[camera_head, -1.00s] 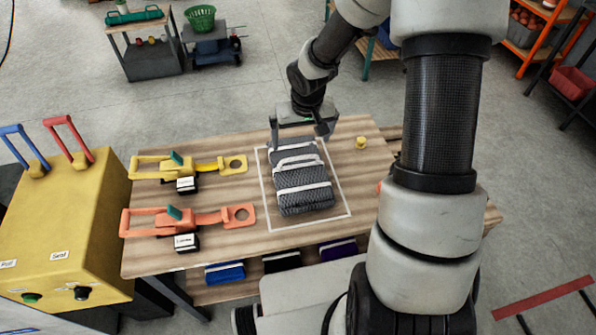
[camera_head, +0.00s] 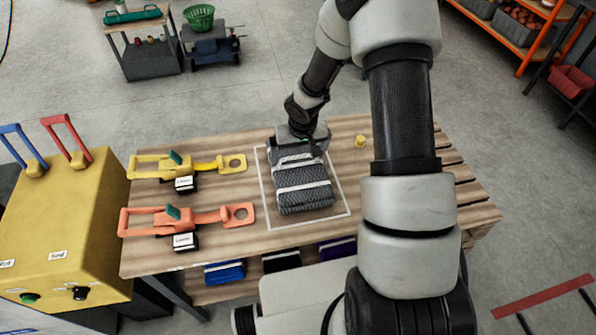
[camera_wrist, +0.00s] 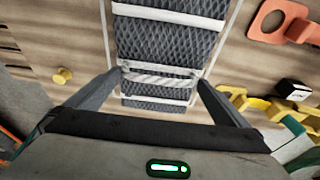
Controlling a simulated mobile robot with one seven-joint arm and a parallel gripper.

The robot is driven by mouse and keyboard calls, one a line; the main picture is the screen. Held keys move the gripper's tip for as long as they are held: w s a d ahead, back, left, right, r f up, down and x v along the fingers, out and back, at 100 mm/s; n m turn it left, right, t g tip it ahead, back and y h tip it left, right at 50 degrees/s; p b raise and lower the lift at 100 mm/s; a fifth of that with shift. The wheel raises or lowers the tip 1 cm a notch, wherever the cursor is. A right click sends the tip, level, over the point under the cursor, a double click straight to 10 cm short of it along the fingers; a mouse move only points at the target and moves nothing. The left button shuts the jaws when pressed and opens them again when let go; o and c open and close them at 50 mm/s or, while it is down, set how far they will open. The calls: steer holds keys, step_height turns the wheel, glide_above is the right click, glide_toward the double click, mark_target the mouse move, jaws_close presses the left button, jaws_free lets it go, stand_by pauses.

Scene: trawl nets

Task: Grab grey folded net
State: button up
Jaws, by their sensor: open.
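The grey folded net (camera_head: 303,190) lies on the wooden table inside a white outlined rectangle. White bands cross it, and in the wrist view the net (camera_wrist: 168,42) also has a white rope-like handle (camera_wrist: 160,80) across it. My gripper (camera_head: 301,148) is over the far end of the net and hides part of it. In the wrist view my gripper (camera_wrist: 155,82) is open, with one finger on each side of the net near the handle. I cannot tell whether the fingers touch the net.
A yellow tool (camera_head: 190,167) and an orange tool (camera_head: 190,218) lie left of the net on the table. A small yellow knob (camera_head: 361,141) is to its right. A yellow box (camera_head: 62,225) with handles stands at the left. Coloured items sit on a shelf below.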

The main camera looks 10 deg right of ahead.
steer(key=c, duration=1.7)
steer(key=shift+w+r, duration=0.1)
steer(key=shift+r, duration=0.05)
steer(key=shift+c, duration=0.3)
